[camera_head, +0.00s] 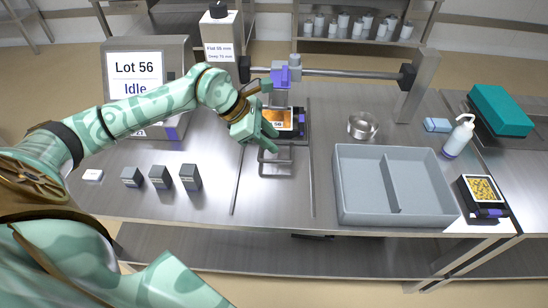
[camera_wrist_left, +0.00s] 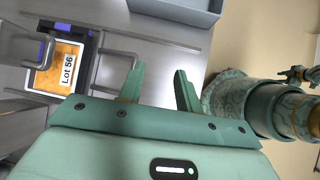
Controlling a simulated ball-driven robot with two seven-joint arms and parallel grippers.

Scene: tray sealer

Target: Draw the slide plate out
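The slide plate (camera_head: 279,198) lies flat in the bench below the sealer, between two dark seams, with a U-shaped metal handle (camera_head: 275,163) at its near part. The handle also shows in the left wrist view (camera_wrist_left: 119,54). Behind it an orange-filled tray (camera_wrist_left: 66,51) labelled Lot 56 sits in a dark holder under the sealing head (camera_head: 284,74). My left gripper (camera_head: 270,136) is open and empty, its fingers just above and beside the handle; contact is not clear. In the left wrist view its fingers (camera_wrist_left: 159,84) stand apart. A small claw, apparently my right gripper (camera_wrist_left: 300,75), shows at the far right edge.
A grey two-part bin (camera_head: 345,200) stands right of the plate. Several small dark blocks (camera_head: 160,177) stand to the left. The bench in front is clear.

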